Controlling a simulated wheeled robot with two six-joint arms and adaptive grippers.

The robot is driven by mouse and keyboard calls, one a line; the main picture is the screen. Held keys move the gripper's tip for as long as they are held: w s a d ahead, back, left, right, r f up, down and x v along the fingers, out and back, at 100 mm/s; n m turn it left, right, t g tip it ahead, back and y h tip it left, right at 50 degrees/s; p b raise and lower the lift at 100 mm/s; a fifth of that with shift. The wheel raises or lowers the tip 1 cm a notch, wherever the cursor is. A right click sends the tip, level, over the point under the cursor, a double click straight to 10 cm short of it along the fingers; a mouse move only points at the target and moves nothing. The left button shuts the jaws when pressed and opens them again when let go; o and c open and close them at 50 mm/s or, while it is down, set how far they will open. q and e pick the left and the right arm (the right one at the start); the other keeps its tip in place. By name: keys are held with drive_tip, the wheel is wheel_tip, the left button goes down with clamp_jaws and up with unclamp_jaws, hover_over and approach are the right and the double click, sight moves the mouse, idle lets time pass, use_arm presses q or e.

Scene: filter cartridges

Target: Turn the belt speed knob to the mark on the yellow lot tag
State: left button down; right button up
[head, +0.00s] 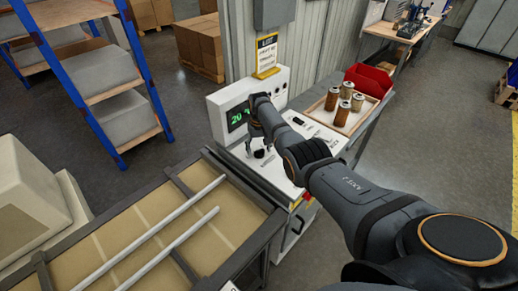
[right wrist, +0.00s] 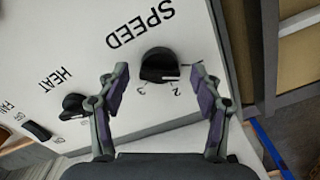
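The black belt speed knob (right wrist: 159,66) shows in the right wrist view, on a white panel beside the printed word SPEED. The marks 2 and 3 are visible on its near side. My right gripper (right wrist: 158,82) is open, with one finger on each side of the knob; I see gaps and cannot tell any contact. In the head view the right gripper (head: 258,144) is over the white control panel (head: 285,155). The yellow lot tag (head: 266,54) stands on top of the display housing; its writing is too small to read. My left gripper is not in view.
The HEAT knob (right wrist: 75,104) and a FAN switch (right wrist: 37,131) lie left of the speed knob. A green display (head: 238,117) stands behind the panel. A tray (head: 344,118) with several brown cartridges and a red bin (head: 369,79) are to the right. A conveyor (head: 150,225) is front left.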

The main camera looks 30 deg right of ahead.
sight(259, 150)
wheel_tip(259, 150, up, 12)
idle(0.6)
drive_tip(key=shift+s+f, duration=0.1)
drive_tip(key=shift+f, duration=0.05)
